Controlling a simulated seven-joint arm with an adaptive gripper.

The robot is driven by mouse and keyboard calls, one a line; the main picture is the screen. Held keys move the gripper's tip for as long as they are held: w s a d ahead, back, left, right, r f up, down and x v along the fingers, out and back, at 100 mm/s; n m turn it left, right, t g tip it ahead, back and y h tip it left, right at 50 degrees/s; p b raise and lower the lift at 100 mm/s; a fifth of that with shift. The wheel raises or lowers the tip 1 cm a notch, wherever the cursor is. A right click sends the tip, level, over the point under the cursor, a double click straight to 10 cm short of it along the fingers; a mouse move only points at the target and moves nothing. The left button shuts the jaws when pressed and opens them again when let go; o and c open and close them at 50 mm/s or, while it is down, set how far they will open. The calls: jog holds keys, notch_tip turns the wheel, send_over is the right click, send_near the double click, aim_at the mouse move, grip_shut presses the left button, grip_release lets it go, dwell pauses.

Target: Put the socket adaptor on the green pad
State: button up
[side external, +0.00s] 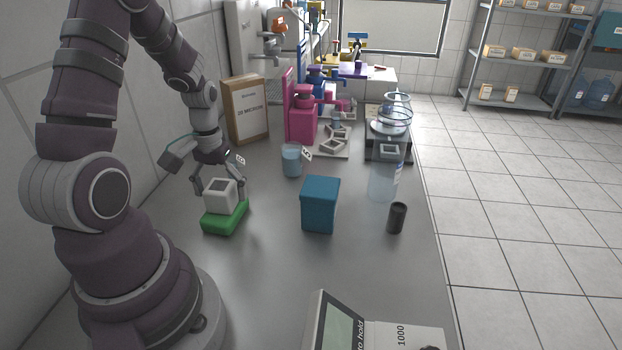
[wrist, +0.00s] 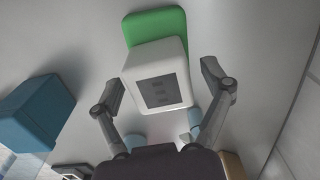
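A white block with a dark square face, seemingly the socket adaptor (side external: 220,196), sits upright on the green pad (side external: 226,220) in the side view. In the wrist view the white block (wrist: 158,77) is in the middle, its dark face towards the camera, and the green pad (wrist: 155,24) shows behind it at the top. My gripper (side external: 220,187) is just above and around the block. In the wrist view my gripper's fingers (wrist: 162,84) are spread on either side of the block, with visible gaps. The underside of the block is hidden.
A blue box (side external: 320,204) stands right of the pad, and a dark cylinder (side external: 397,217) farther right. A light blue cup (side external: 292,160) and a cardboard box (side external: 246,109) stand behind. A device with a screen (side external: 343,325) is at the front. The bench between pad and blue box is clear.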

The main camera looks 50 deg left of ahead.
aim_at(222, 186)
notch_tip(222, 186, up, 12)
jog(key=r, duration=0.1)
jog(key=d+r+m+t, duration=0.1)
jog(key=d+m, duration=0.3)
jog(key=d, duration=0.4)
jog(key=d+r+m+t, duration=0.2)
jog(key=d+m+t, duration=0.2)
jog(key=d, duration=0.4)
jog(key=shift+r+m+t, duration=0.25)
jog(key=shift+m+t, duration=0.05)
jog(key=shift+m, duration=0.2)
